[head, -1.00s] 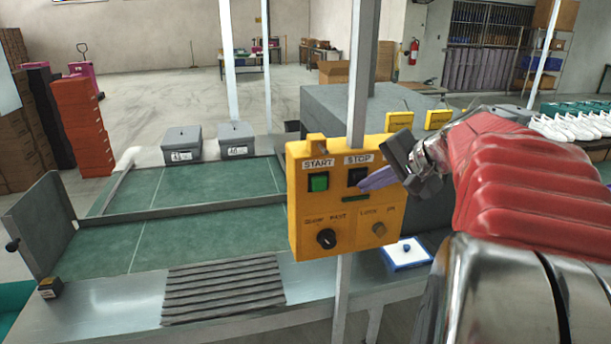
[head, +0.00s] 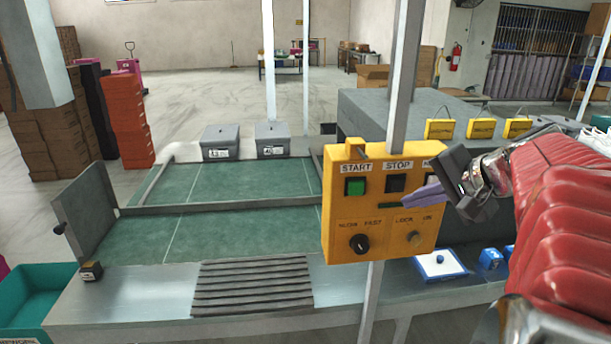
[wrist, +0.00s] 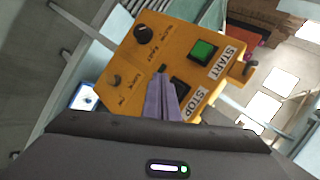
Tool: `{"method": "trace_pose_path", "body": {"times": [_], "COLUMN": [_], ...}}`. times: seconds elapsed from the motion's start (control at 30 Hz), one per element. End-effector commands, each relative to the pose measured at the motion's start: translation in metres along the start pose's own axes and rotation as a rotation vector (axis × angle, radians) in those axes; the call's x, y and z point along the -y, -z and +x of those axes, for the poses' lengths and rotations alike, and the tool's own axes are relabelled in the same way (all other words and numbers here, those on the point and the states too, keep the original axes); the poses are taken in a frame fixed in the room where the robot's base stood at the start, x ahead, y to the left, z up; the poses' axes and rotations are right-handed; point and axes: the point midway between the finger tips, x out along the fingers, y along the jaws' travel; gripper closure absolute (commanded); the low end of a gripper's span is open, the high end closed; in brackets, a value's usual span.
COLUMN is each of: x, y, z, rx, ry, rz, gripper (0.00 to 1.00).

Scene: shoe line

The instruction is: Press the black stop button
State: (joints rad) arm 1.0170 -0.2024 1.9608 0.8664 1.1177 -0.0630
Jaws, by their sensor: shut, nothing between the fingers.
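The yellow control box (head: 340,215) stands on a grey post above the bench in the head view. Its black stop button (head: 395,184) sits under the STOP label, right of the green start button (head: 355,186). My gripper (head: 408,198) is shut and empty, its purple fingertips just below and right of the stop button. In the wrist view the fingers (wrist: 160,92) point at the box face beside the black stop button (wrist: 180,87), partly covering that area. I cannot tell whether the fingertips touch the box.
Below the buttons are a black SLOW/FAST knob (head: 359,244) and a LOCK/ON key switch (head: 414,237). The green conveyor (head: 240,220) lies left of the box. A white-and-blue tray (head: 440,265) is at the lower right.

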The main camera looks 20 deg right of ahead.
Motion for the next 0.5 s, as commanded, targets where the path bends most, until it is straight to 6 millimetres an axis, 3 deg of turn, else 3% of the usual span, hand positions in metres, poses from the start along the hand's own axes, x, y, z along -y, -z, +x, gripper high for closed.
{"method": "trace_pose_path", "body": {"times": [0.5], "x": [-0.012], "y": [-0.012], "z": [-0.016], "rx": [0.000], "ry": [0.000], "rz": [0.000], "gripper": [1.00]}}
